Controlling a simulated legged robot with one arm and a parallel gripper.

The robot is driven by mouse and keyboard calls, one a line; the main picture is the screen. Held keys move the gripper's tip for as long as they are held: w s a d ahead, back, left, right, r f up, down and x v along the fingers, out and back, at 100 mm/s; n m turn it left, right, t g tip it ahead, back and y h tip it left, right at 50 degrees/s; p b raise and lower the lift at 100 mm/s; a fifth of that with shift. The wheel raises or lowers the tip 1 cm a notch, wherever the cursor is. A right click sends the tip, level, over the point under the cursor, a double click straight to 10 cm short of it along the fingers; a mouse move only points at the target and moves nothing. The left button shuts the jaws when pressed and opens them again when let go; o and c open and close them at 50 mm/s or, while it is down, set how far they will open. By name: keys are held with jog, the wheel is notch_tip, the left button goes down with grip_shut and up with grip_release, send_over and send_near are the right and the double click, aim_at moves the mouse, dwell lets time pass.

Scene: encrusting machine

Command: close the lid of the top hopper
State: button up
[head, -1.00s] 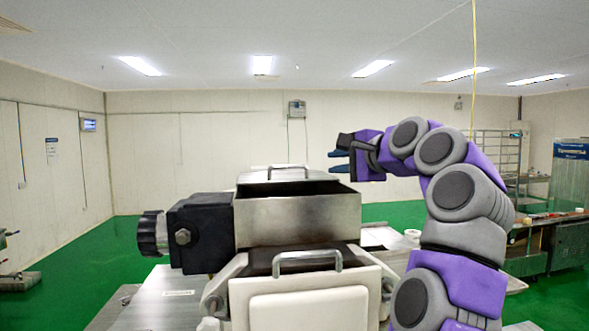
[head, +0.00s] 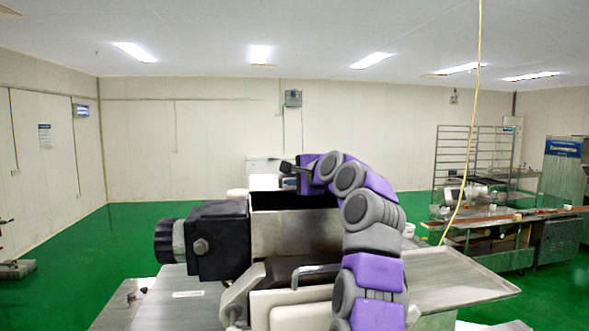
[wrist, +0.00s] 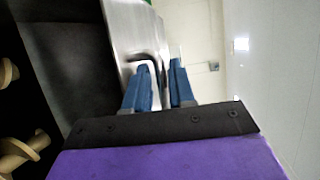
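The top hopper (head: 300,233) is a metal box on the machine, open at the top with a dark inside. Its interior also shows at the left of the wrist view, with beige screw-like parts (wrist: 18,150) in it. The lid (wrist: 125,25) is a shiny metal panel that stands raised at the hopper's far edge. Its bent metal handle (wrist: 149,58) lies by my fingertips. My gripper (wrist: 160,68) has two blue fingers apart, with the handle at or between their tips. I cannot tell whether they touch it. In the head view my gripper (head: 290,168) is over the hopper's back and partly hides the lid.
A black motor block with a knob (head: 215,240) sticks out left of the hopper. A front cover with a handle (head: 310,272) lies before it. A metal tray (head: 450,280) is at the right, with racks and carts (head: 475,160) further back.

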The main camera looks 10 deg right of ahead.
jog(key=shift+w+a+r, duration=0.1)
jog(key=shift+w+a, duration=0.15)
jog(key=d, duration=0.1)
jog(key=w+d, duration=0.1)
jog(key=d, duration=0.2)
jog(key=shift+w+d+f+p, duration=0.15)
jog(key=shift+d+f+p, duration=0.25)
jog(key=shift+d+r, duration=0.1)
jog(key=shift+d, duration=0.1)
jog(key=a, duration=0.3)
jog(key=shift+a, duration=0.1)
grip_shut()
jog(key=shift+d, duration=0.25)
